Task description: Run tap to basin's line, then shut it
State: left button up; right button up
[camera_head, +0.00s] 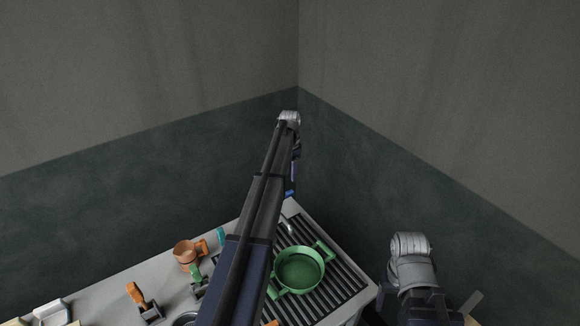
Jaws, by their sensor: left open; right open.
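A green round basin (298,271) with two side handles stands upright on a black ribbed rack (335,289). I cannot make out its line or water. A small pale curved piece (289,228), perhaps part of the tap, shows behind the basin, partly hidden by my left arm. My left arm crosses the middle of the view; my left gripper (291,185) is mostly hidden behind it, beyond the basin, open, with nothing seen in it. My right gripper (468,304) is low at the right, partly hidden by its wrist, open and away from the basin.
An orange-brown pot (187,252) stands on the grey counter (108,294) at the left. An orange-handled tool (138,296), a green-handled tool (197,281) and a pale tray (50,313) lie nearer. Walls (100,150) meet in a corner behind.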

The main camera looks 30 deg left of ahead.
aim_at(290, 191)
pick_arm(q)
jog(key=shift+d+f+b, duration=0.1)
jog(key=shift+f+b, duration=3.85)
jog(key=shift+f, duration=0.05)
jog(key=shift+f, duration=0.1)
jog(key=shift+f+b, duration=0.35)
jog(key=shift+b, duration=0.15)
jog(key=shift+f, duration=0.1)
grip_shut()
